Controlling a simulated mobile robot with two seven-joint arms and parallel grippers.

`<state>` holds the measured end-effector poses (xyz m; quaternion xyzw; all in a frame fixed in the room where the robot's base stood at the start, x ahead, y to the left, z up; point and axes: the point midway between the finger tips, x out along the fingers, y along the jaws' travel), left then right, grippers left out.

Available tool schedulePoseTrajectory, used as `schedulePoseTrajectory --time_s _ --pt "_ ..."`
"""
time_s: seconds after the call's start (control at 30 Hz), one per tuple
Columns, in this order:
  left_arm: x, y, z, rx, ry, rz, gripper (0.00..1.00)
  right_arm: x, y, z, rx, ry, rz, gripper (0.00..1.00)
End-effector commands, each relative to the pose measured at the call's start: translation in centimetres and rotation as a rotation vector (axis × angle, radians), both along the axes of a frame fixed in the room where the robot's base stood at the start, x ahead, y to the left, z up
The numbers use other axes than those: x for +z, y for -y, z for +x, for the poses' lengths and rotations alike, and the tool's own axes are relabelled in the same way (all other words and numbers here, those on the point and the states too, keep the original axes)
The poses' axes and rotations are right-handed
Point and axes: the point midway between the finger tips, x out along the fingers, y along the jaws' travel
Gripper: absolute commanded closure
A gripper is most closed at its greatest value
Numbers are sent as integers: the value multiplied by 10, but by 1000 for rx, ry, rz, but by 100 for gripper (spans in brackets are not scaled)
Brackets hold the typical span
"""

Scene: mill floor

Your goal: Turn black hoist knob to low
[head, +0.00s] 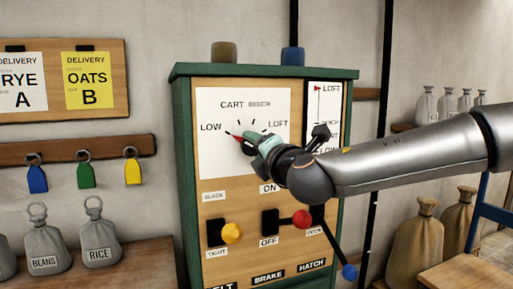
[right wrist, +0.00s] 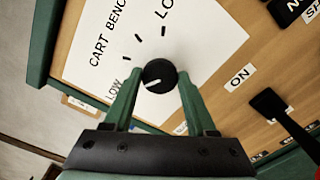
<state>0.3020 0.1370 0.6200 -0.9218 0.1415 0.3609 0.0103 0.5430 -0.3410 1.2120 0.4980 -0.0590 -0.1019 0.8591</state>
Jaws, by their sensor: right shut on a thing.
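The black hoist knob (right wrist: 159,74) sits on a white dial card (head: 215,108) marked LOW, CART, BENCH and LOFT. In the right wrist view its white line points down and left, roughly toward the LOW label (right wrist: 114,90). In the head view the knob is mostly hidden by my gripper; a small red pointer (head: 236,137) shows on the LOW side. My right gripper (head: 254,144) is at the dial. The right wrist view shows its two green fingers (right wrist: 160,88) on both sides of the knob, shut on it. My left gripper is not in view.
Below the dial are levers with a yellow knob (head: 231,233), a red knob (head: 301,219) and a blue knob (head: 349,271). A loft indicator strip (head: 319,100) is right of the dial.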

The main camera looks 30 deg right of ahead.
Motion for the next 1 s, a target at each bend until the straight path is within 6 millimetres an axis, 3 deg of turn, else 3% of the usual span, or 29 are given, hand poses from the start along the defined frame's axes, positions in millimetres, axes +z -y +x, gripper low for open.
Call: schedulePoseTrajectory --time_s 0.37,0.4,0.67,1.0 --pt "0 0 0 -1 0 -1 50 1 0 0 1 1 -5 99" --pt "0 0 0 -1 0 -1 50 1 0 0 1 1 -5 42" --pt "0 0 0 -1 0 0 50 0 0 0 0 0 -4 14" --pt "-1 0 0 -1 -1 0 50 1 -1 -4 1 1 -3 14"
